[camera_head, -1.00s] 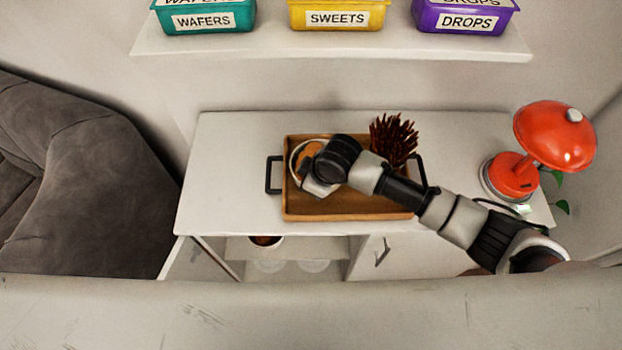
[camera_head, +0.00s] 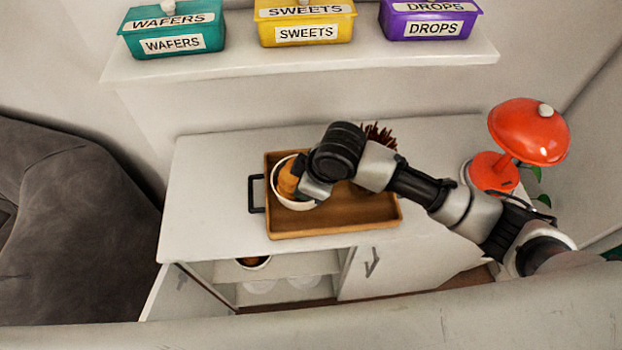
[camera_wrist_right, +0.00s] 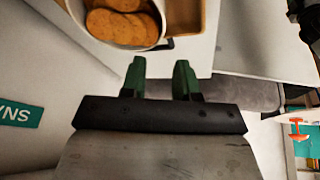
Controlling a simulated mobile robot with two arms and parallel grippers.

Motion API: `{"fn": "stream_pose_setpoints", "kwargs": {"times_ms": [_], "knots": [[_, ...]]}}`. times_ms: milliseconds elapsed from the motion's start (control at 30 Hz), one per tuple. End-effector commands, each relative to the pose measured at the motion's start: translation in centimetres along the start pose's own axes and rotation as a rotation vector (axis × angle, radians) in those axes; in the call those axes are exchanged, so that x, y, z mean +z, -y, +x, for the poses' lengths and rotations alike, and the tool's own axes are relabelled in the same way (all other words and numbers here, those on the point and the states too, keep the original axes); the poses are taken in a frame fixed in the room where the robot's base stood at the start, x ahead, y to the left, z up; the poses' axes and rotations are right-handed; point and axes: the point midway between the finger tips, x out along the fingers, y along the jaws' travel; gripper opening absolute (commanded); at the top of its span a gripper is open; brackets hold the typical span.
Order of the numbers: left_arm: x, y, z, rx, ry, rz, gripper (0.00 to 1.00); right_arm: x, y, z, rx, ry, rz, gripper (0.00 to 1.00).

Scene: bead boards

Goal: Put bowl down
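A white bowl (camera_head: 281,193) of round orange-brown biscuits (camera_head: 289,177) sits at the left end of a wooden tray (camera_head: 330,227) on the white cabinet. My right wrist and gripper are over the bowl's right side and hide part of it; the fingertips are hidden in the head view. In the right wrist view the two green fingers of my right gripper (camera_wrist_right: 159,75) stand apart with nothing between them. The bowl (camera_wrist_right: 160,33) with biscuits (camera_wrist_right: 122,22) lies just beyond the fingertips. My left gripper is not in view.
A dark spiky plant or ornament (camera_head: 378,134) stands behind my arm. A red lamp (camera_head: 528,130) is at the cabinet's right. A shelf (camera_head: 300,65) with labelled tins is above. Below, the cabinet's open part holds another bowl (camera_head: 254,264). The cabinet top is clear left of the tray.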

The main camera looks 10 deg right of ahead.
Motion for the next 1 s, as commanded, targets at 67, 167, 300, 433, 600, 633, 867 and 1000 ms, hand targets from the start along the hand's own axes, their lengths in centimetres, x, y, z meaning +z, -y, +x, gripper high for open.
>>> {"fn": "stream_pose_setpoints", "kwargs": {"times_ms": [67, 167, 300, 433, 600, 633, 867, 1000], "knots": [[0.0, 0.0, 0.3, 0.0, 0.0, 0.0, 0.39, 0.0, 0.0, -1.2, 0.001, -0.002, 0.0, 0.3], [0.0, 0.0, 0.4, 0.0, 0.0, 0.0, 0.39, 0.0, 0.0, -2.4, 0.0, -0.001, 0.001, 0.3], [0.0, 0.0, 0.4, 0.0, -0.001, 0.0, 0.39, 0.0, 0.0, -3.1, 0.0, 0.0, 0.0, 0.3], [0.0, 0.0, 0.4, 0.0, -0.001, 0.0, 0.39, 0.0, 0.0, -3.2, -0.001, 0.001, 0.001, 0.3], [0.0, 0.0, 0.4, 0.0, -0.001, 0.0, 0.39, 0.0, 0.0, -3.2, -0.001, 0.0, 0.002, 0.3], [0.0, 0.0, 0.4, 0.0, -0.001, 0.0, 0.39, 0.0, 0.1, -3.2, -0.002, -0.002, 0.003, 0.3], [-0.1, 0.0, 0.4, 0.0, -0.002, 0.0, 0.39, 0.5, 3.1, -2.7, -0.016, -0.079, 0.1, 0.3], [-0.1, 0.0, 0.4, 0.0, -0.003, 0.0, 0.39, 2.3, 5.0, -2.7, 0.005, -0.136, 0.255, 0.3]]}}
